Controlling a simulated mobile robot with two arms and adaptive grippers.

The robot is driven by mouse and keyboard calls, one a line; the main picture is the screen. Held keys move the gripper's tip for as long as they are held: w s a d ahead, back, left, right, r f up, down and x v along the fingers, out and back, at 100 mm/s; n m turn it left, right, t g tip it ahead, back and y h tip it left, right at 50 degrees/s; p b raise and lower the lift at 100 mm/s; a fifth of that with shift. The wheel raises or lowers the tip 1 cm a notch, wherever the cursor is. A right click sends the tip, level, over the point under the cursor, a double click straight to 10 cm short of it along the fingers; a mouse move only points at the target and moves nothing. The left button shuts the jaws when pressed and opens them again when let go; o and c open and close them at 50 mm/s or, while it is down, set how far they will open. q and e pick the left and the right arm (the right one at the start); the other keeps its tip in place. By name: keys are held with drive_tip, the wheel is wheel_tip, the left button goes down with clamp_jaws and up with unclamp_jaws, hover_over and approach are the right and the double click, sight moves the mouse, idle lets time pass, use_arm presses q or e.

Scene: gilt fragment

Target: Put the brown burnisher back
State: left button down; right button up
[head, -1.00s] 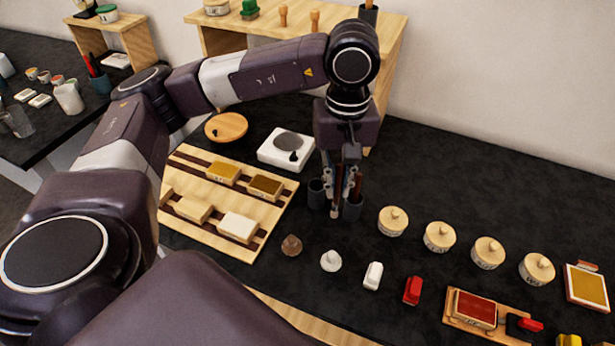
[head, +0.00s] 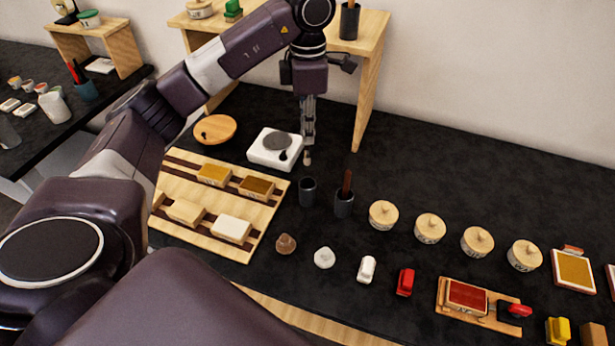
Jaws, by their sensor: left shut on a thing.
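My left gripper (head: 308,128) points down behind the cups, close to the right side of the white scale. It is shut on a slim tool, mostly hidden by the fingers; its tan rounded tip (head: 308,158) shows below them. I cannot tell if this is the brown burnisher. Two dark cups stand in front of the gripper. The left cup (head: 307,194) looks empty. The right cup (head: 344,207) holds an upright reddish-brown stick (head: 347,183). My right gripper is not in view.
The white scale (head: 262,157) and a wooden rack (head: 245,254) with several blocks lie to the left. Several lidded round pots, such as this one (head: 383,215), stand to the right. A wooden shelf (head: 367,85) stands behind. The black table is clear at the back right.

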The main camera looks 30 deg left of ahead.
sight(307, 156)
use_arm(q)
wheel_tip(307, 156, down, 10)
drive_tip(key=shift+r+p, duration=0.1)
drive_tip(key=shift+p, duration=0.3)
drive_tip(key=shift+f, duration=0.55)
wheel_tip(307, 156, down, 3)
drive_tip(key=shift+a+f+p, duration=0.1)
drive_tip(key=shift+p, duration=0.4)
drive_tip(key=shift+f, duration=0.2)
drive_tip(key=c, duration=2)
unclamp_jaws()
drive_tip(key=shift+r, duration=0.1)
drive_tip(key=shift+o, duration=0.2)
